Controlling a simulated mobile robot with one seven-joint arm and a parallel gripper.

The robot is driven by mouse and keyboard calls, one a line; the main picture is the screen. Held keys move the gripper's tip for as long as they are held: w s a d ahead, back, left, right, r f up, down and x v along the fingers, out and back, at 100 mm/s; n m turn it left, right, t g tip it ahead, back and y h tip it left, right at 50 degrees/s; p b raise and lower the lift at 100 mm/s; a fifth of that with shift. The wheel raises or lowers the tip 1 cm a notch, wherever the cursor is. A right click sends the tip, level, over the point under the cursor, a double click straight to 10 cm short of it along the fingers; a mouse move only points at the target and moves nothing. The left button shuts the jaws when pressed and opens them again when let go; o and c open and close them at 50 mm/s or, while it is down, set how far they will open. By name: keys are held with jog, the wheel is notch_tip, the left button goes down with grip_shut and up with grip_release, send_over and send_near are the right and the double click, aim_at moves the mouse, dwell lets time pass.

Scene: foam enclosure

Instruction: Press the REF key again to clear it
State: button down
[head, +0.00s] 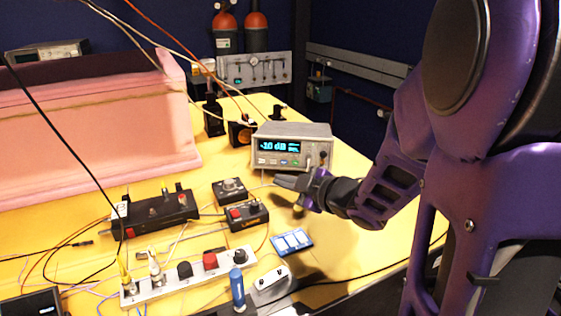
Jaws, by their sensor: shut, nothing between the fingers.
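The grey bench meter (291,145) stands on the yellow table right of centre. Its blue display (279,147) appears to read "-1.0 dB" with smaller text beside it. A row of small keys (284,162) runs below the display, one of them green; their labels are too small to read, so I cannot tell which is REF. My gripper (278,182) is shut and empty, just in front of and below the meter's front face, pointing left. I cannot tell whether its tips touch the meter.
Small black boxes (246,214) and a blue-and-white block (292,242) lie near my gripper. Pink foam (90,130) stands at left. Cables hang over and cross the table.

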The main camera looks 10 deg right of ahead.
jog(key=shift+w+d+f, duration=0.25)
jog(key=shift+w+d, duration=0.15)
jog(key=shift+w, duration=0.9)
jog(key=shift+w+d+f, duration=0.3)
jog(key=shift+w+d, duration=0.15)
jog(key=shift+w, duration=0.9)
jog(key=shift+w+d+f, duration=0.25)
jog(key=shift+w+d, duration=0.15)
jog(key=shift+w, duration=0.9)
jog(key=shift+w+d+f, duration=0.1)
jog(key=shift+w, duration=0.3)
jog(key=shift+w, duration=0.25)
jog(key=shift+s, duration=0.65)
jog(key=shift+s+a+r, duration=0.2)
jog(key=shift+s+a, duration=0.1)
jog(key=shift+s, duration=0.5)
jog(key=shift+s+a+r, duration=0.15)
jog(key=shift+s+a, duration=0.1)
jog(key=shift+s, duration=0.55)
jog(key=shift+s+a+r, duration=0.2)
jog(key=shift+s+a, duration=0.1)
jog(key=shift+s, duration=0.5)
